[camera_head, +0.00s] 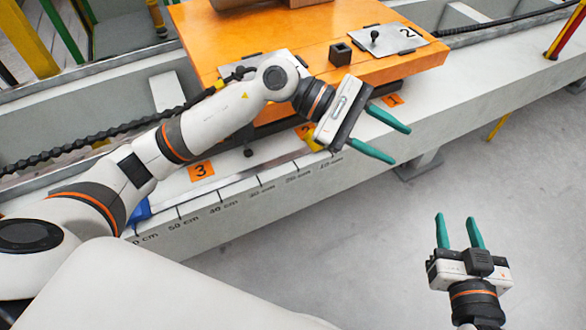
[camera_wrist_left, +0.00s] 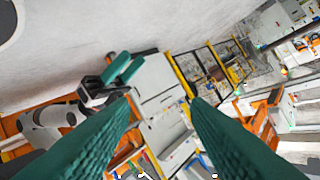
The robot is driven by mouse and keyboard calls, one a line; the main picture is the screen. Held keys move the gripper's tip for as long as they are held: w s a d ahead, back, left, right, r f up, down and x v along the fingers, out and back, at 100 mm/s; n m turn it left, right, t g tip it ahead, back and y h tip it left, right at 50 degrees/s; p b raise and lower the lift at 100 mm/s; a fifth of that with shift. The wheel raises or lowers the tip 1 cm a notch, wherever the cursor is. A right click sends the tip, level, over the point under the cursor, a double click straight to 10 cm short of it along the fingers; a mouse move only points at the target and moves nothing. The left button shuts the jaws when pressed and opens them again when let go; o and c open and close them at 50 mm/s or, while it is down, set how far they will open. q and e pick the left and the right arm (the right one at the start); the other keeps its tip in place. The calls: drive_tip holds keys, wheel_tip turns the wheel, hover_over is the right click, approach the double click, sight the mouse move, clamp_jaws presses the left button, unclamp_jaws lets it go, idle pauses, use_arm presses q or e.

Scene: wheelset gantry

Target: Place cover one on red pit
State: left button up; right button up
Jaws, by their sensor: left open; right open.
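A grey plate marked 2 (camera_head: 398,40) with a small dark knob lies on the orange table top (camera_head: 290,40). A second grey plate (camera_head: 238,64) lies to its left, mostly hidden behind my left arm, so its number cannot be read. I cannot make out a red pit. My left gripper (camera_head: 400,145) is open and empty, past the table's front edge; its green fingers also show in the left wrist view (camera_wrist_left: 163,105). My right gripper (camera_head: 456,218) is open and empty over the grey floor at the lower right.
A small dark square block (camera_head: 340,54) stands on the table between the plates. A pale ledge (camera_head: 240,200) with centimetre marks and an orange label 3 (camera_head: 201,171) runs below the table. The floor (camera_head: 500,170) at right is mostly clear.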

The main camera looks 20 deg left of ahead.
use_arm(q)
wheel_tip(320, 180, up, 7)
drive_tip(key=s+n+t+h, duration=0.3)
drive_tip(key=n+t+h, duration=0.5)
drive_tip(key=n, duration=1.1)
drive_tip(key=w+a+f+n+t+y, duration=0.1)
drive_tip(key=a+f+n+t+y, duration=0.35)
drive_tip(key=n, duration=0.95)
drive_tip(key=w+a+f+n+t+y, duration=0.2)
drive_tip(key=a+n+t+y, duration=0.3)
drive_tip(key=n+t+y, duration=0.6)
drive_tip(key=s+a+f+n+g+y, duration=0.2)
drive_tip(key=f+n+g, duration=0.2)
drive_tip(key=n, duration=0.3)
drive_tip(key=s+a+f+n+g+y, duration=0.1)
drive_tip(key=s+a+f+n+g, duration=0.1)
drive_tip(key=f+n, duration=0.4)
drive_tip(key=shift+s+f+n+g+y, duration=0.4)
drive_tip(key=shift+s+f+g, duration=0.15)
drive_tip(key=shift+g, duration=0.3)
drive_tip(key=shift+w+a, duration=0.1)
